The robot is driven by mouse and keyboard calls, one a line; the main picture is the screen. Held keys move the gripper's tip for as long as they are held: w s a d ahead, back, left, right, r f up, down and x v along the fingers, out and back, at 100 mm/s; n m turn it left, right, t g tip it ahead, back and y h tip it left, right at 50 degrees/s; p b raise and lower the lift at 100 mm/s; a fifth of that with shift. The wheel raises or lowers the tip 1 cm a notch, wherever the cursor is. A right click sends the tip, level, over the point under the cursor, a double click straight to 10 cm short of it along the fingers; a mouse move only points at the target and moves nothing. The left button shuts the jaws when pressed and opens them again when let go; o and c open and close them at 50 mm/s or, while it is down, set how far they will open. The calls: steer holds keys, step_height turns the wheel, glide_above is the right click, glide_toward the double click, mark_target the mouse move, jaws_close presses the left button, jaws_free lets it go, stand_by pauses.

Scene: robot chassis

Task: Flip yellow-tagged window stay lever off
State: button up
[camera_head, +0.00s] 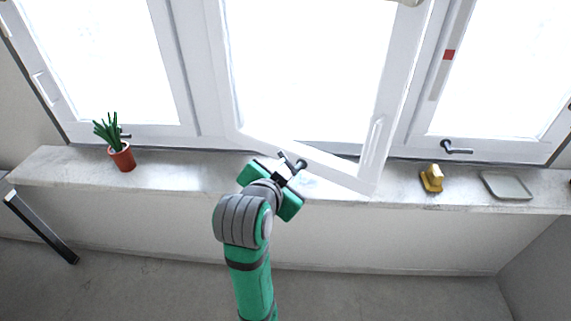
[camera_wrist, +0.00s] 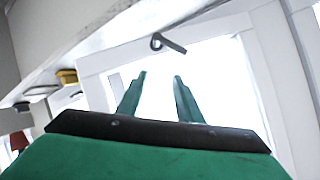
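The middle window sash (camera_head: 318,158) stands swung open over the sill. A dark lever (camera_head: 301,164) shows at its lower edge; it also shows in the wrist view (camera_wrist: 168,43), with a round pivot and a slanting arm. I see no yellow tag on it. My gripper (camera_head: 272,183) is at the sash's lower edge, close to this lever. In the wrist view my gripper's two green fingers (camera_wrist: 160,77) are apart with nothing between them, and the lever appears above their tips. Whether anything touches the lever cannot be told.
A potted plant (camera_head: 122,157) stands at the left of the sill (camera_head: 200,172). A yellow object (camera_head: 431,178) and a grey tray (camera_head: 506,186) lie on the right. Dark handles sit on the left (camera_head: 124,135) and right (camera_head: 455,148) windows. A red tag (camera_head: 449,55) marks the right frame.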

steer(key=w+a+f+n+t+h, duration=0.1)
steer(key=w+a+f+n+t, duration=0.2)
steer(key=n, duration=0.5)
steer(key=w+f+n+t, duration=0.2)
steer(key=f+n, duration=0.3)
steer(key=n, duration=0.2)
steer(key=x, duration=1)
steer(key=shift+d, duration=0.1)
jaws_close()
